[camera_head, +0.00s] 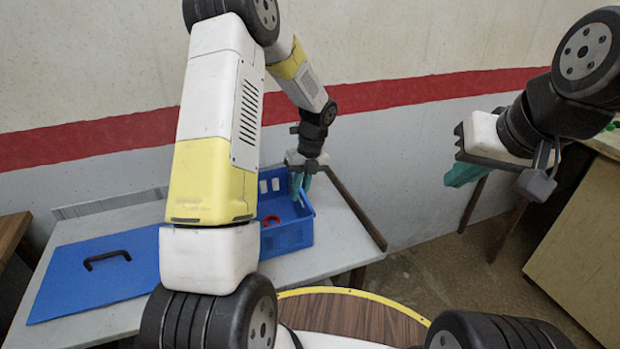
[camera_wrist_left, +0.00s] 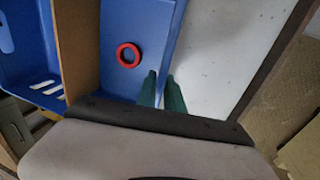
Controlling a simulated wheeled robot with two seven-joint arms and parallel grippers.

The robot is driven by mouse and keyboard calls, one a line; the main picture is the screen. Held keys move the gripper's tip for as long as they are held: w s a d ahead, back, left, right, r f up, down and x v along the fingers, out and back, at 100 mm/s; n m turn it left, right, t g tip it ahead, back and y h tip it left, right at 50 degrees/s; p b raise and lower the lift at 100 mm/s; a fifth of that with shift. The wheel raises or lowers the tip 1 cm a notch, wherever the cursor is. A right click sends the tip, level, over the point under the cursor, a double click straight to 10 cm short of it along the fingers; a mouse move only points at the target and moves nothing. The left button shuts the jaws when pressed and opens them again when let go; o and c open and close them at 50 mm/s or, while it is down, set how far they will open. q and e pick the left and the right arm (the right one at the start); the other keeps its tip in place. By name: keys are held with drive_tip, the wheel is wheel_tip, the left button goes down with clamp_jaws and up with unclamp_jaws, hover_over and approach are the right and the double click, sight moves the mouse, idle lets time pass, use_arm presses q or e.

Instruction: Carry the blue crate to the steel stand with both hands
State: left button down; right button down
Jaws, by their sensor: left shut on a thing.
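The blue crate (camera_head: 288,236) sits on the light grey table, partly hidden behind my left arm. In the left wrist view its blue floor (camera_wrist_left: 118,70) shows a brown divider and a red ring (camera_wrist_left: 128,55). My left gripper (camera_head: 301,186) reaches down at the crate's right wall, with its green fingers on either side of that wall, shut on it; the fingers also show in the left wrist view (camera_wrist_left: 162,92). My right gripper (camera_head: 462,174) hangs in the air well right of the crate, apart from it; its finger gap is not clear. I cannot make out a steel stand for certain.
A blue panel with a black handle (camera_head: 95,278) lies on the table (camera_head: 335,232) left of the crate. A dark brown rail (camera_head: 357,211) runs along the table's right edge. A beige cabinet (camera_head: 585,235) stands at the far right, with bare floor between.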

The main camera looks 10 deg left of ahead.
use_arm(q)
drive_tip(key=c, duration=1.5)
unclamp_jaws()
drive_tip(key=shift+f, duration=0.1)
